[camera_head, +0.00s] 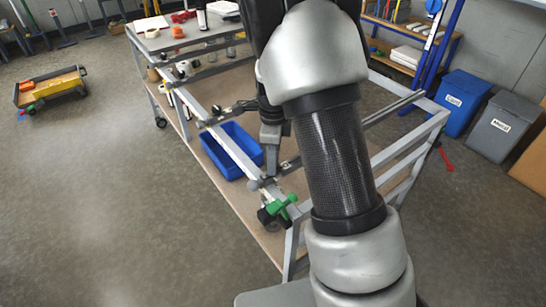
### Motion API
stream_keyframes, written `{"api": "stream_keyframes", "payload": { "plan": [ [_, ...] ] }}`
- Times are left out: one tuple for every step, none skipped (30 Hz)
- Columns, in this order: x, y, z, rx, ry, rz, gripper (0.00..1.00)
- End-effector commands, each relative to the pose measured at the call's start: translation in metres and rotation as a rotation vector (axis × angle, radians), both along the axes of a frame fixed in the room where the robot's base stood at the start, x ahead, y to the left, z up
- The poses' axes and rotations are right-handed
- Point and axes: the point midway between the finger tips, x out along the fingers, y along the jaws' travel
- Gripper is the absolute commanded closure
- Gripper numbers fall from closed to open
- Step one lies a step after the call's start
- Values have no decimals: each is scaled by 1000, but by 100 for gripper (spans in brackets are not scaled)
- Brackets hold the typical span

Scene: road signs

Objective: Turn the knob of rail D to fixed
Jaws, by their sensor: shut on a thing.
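My gripper (270,172) points down at the near end of a grey metal rail (232,150) on the cart frame. Its fingers are shut on a small knob there, which they mostly hide. The knob's setting cannot be read. A green handle (283,206) with a dark round part beside it sits just below, at the frame's near corner. No rail letter is legible, so I cannot tell from markings which rail is D.
A blue bin (232,150) stands on the cart's lower shelf behind the rail. My forearm covers the cart's middle. A tabletop (185,36) holds small parts at the back. Blue (461,103) and grey (503,126) bins stand right. The left floor is mostly clear, with a yellow wagon (52,88).

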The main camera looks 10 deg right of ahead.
Motion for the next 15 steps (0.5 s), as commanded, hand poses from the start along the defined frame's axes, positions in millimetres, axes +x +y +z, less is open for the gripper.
{"api": "stream_keyframes", "payload": {
  "plan": [
    [0,0,1,0,-1,-12,93],
    [0,0,1,0,-1,-18,93],
    [0,0,1,0,-1,-25,93],
    [0,0,1,0,-1,-30,93],
    [1,0,1,-1,-2,-34,93],
    [1,0,1,-1,-2,-38,93],
    [1,0,1,-1,-2,-41,93],
    [1,0,1,-1,-2,-43,93],
    [1,0,1,-1,-2,-44,93],
    [1,0,1,-1,-2,-45,93],
    [1,0,1,-1,-2,-45,93],
    [1,0,1,0,-2,-45,93],
    [1,0,1,0,-2,-45,93],
    [1,0,1,0,-2,-45,93],
    [1,0,1,0,-2,-45,93]
  ]
}}
